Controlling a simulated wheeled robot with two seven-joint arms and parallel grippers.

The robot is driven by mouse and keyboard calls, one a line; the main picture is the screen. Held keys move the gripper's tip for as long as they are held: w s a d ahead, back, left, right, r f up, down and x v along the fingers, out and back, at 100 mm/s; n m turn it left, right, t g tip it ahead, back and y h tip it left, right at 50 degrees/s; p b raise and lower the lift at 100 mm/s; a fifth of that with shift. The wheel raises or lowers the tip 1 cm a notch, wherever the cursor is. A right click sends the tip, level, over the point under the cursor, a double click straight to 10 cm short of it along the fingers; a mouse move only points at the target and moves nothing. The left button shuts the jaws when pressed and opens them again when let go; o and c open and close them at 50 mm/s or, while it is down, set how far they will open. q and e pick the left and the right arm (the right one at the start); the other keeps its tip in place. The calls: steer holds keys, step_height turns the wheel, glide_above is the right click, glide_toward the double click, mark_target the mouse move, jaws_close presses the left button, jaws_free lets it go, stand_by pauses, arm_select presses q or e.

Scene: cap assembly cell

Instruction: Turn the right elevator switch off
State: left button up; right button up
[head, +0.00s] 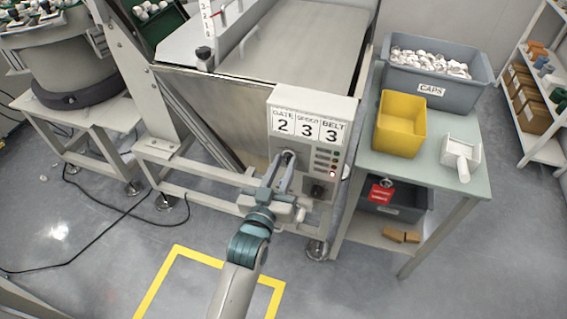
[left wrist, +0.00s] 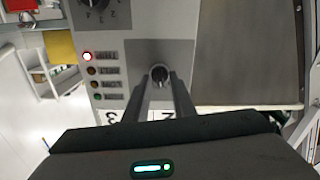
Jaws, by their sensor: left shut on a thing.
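A pale control box (head: 315,115) on the front of the machine carries the number cards 2, 3 and 3 under the labels GATE, SPEED and BELT. A dark knob (left wrist: 159,75) sits on its grey panel. My left gripper (head: 285,160) reaches up to the panel's left part and is shut on this knob, with one finger on each side of it. The fingers partly hide the knob in the head view. A second dark knob (head: 317,190) sits lower right on the box, apart from the gripper. I cannot read which one is the elevator switch. My right gripper is not in view.
A column of indicator lights on the box has a lit red one (left wrist: 88,57). A green-topped table (head: 455,185) at right holds a yellow bin (head: 400,125), a grey CAPS bin (head: 432,90) and a white scoop (head: 460,155). The floor in front is clear.

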arm_select(q)
steer(key=shift+r+n+p, duration=0.2)
steer(key=shift+n+p, duration=0.4)
steer(key=shift+n, duration=0.2)
steer(key=n+p, duration=0.2)
steer(key=n, duration=0.1)
steer(key=shift+a, duration=0.1)
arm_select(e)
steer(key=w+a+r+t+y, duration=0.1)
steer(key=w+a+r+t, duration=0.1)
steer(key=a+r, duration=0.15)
arm_select(q)
steer(key=shift+f+n+p, duration=0.15)
steer(key=shift+n+p, duration=0.4)
steer(key=shift+n, duration=0.85)
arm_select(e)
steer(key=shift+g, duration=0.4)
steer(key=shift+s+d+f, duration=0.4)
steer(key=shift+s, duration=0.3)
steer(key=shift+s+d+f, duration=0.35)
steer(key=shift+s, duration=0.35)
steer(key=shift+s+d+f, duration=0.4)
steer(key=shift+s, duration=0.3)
arm_select(q)
steer(key=o, duration=1)
steer(key=shift+f, duration=0.1)
